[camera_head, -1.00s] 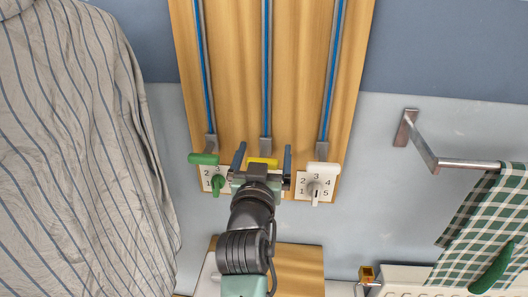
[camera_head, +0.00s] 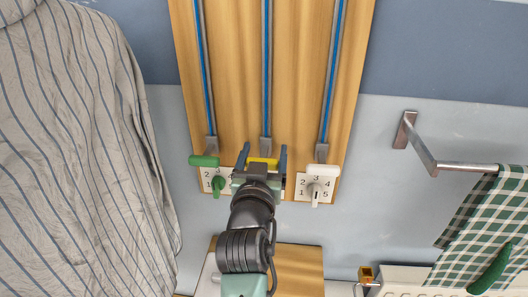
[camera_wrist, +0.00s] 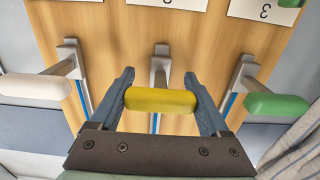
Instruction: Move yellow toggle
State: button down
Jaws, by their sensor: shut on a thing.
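The yellow toggle (camera_head: 263,161) is the middle one of three toggles on the wooden panel (camera_head: 231,92). It sits at the lower end of the middle blue-lined slot. In the wrist view the yellow toggle (camera_wrist: 160,100) lies crosswise between the two fingers. My gripper (camera_head: 264,160) is closed around its two ends, and it also shows in the wrist view (camera_wrist: 163,98). The stem of the toggle (camera_wrist: 160,68) shows behind the yellow bar. The dial behind my gripper is hidden in the head view.
A green toggle (camera_head: 204,161) and a white toggle (camera_head: 322,170) stand close on either side. Below them are a green dial (camera_head: 218,185) and a white dial (camera_head: 315,190). A striped shirt (camera_head: 75,140) hangs left; a towel bar (camera_head: 420,150) juts out right.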

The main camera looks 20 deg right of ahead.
notch_tip(320, 180, up, 34)
jog(key=p, duration=1.9)
jog(key=shift+r, duration=0.35)
jog(key=shift+c, duration=1.2)
grip_release()
jog(key=shift+o, duration=1.2)
jog(key=shift+f, duration=0.2)
jog(key=b+v, duration=0.5)
jog(key=v, duration=0.8)
